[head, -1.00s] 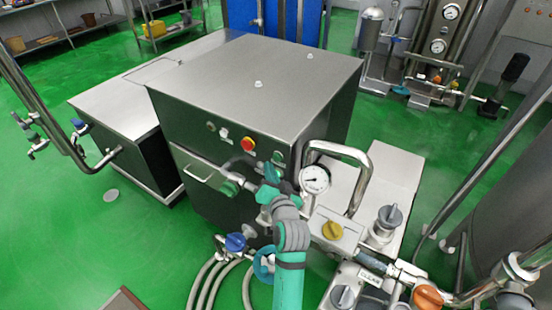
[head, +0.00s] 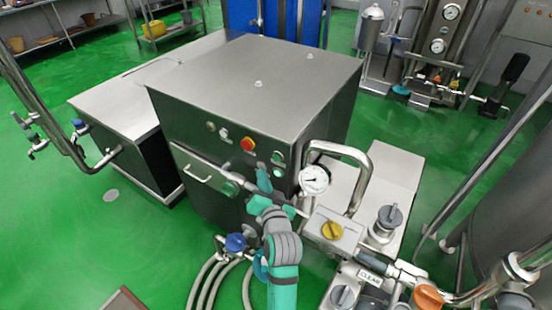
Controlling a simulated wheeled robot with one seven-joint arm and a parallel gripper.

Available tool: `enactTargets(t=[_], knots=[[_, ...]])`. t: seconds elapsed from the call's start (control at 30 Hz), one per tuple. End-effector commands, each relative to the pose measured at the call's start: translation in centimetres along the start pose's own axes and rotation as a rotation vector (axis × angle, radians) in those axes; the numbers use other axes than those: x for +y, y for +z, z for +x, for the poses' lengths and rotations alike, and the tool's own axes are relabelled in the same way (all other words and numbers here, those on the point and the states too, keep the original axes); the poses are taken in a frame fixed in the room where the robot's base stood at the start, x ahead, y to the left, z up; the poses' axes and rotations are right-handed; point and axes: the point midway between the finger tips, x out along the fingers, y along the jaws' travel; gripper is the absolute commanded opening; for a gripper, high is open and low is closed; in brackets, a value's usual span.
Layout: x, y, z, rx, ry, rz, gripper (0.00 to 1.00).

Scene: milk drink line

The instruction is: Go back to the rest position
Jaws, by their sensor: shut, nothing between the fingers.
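My teal and grey arm rises from the bottom of the head view. My gripper (head: 262,172) is at its far end, in front of the steel cabinet's control panel. It is small in the picture, and its fingers look shut with nothing held. Whether it touches the panel cannot be told. The steel cabinet (head: 260,75) has a red button (head: 247,145) and a green-ringed button (head: 278,157) on its front. The arm hides part of the lower front and piping.
A pressure gauge (head: 314,180) and a bent steel pipe (head: 345,150) stand right of my gripper. Green floor (head: 60,240) is open at left.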

Motion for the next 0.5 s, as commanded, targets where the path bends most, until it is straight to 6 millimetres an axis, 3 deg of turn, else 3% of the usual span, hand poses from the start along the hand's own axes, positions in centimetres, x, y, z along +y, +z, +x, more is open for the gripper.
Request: enactTargets(t=[0.33, 0.5], knots=[[0.1, 0.2, -0.1, 0.000, 0.001, -0.001, 0.00], [1.5, 2.5, -1.8, 0.001, 0.023, -0.017, 0.00]])
